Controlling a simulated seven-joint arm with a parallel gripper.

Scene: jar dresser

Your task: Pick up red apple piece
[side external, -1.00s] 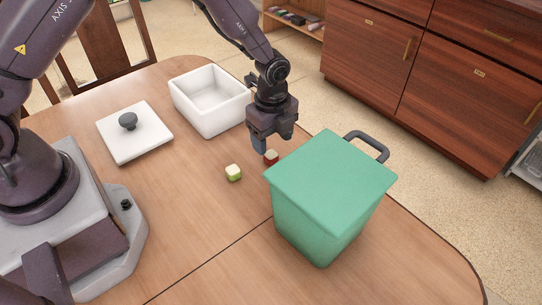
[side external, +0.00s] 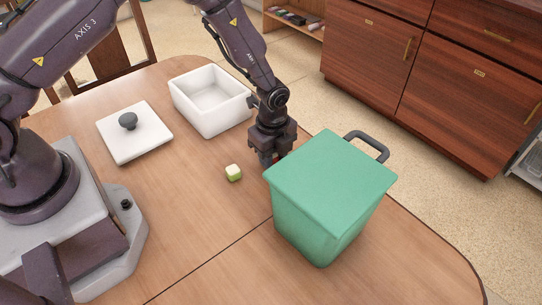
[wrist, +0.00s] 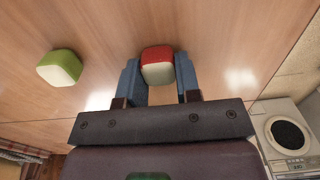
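The red apple piece (wrist: 157,65), a small block with red skin and pale flesh, sits on the table between the two fingers of my gripper (wrist: 158,77) in the wrist view. The blue fingers stand on either side of it, with little room between, and look open. In the side view my gripper (side external: 271,160) is lowered to the table beside the green bin, and the red piece is mostly hidden there. A green apple piece (side external: 233,173) lies apart on the table to the left; it also shows in the wrist view (wrist: 59,68).
A green lidded bin (side external: 325,200) with a grey handle stands close to the right of my gripper. A white open box (side external: 211,118) is behind left, and a white lid (side external: 134,138) with a dark knob lies farther left.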

